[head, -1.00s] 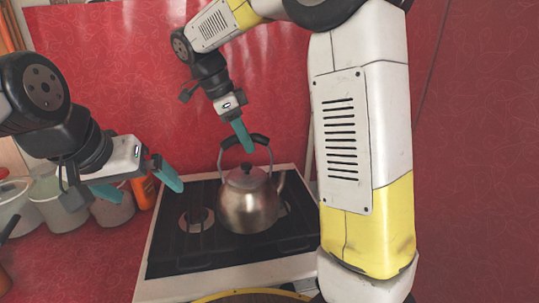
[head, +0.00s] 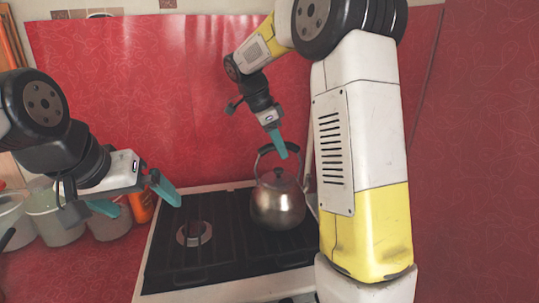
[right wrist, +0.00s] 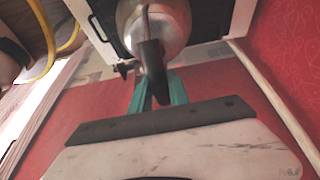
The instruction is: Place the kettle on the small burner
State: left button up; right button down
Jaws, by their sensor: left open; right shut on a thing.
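The shiny metal kettle (head: 278,208) is upright over the right part of the black stove top (head: 225,265). I cannot tell whether its base touches the grate. My right gripper (head: 281,147) is shut on the kettle's dark arched handle (head: 266,150). The right wrist view shows the teal fingers (right wrist: 158,92) at the handle (right wrist: 152,58), with the kettle body (right wrist: 165,30) beyond. One round burner (head: 194,234) shows bare at the left of the stove. Any burner under the kettle is hidden. My left gripper (head: 134,198) is open and empty, left of the stove.
Several pale containers (head: 58,220) and an orange bottle (head: 142,203) stand left of the stove, near my left gripper. A red patterned wall (head: 150,100) rises behind. My right arm covers the stove's right edge. The left half of the stove top is clear.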

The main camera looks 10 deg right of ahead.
jog(key=shift+f, duration=1.05)
jog(key=c, duration=1.3)
grip_release()
jog(key=shift+f, duration=0.1)
jog(key=shift+o, duration=0.2)
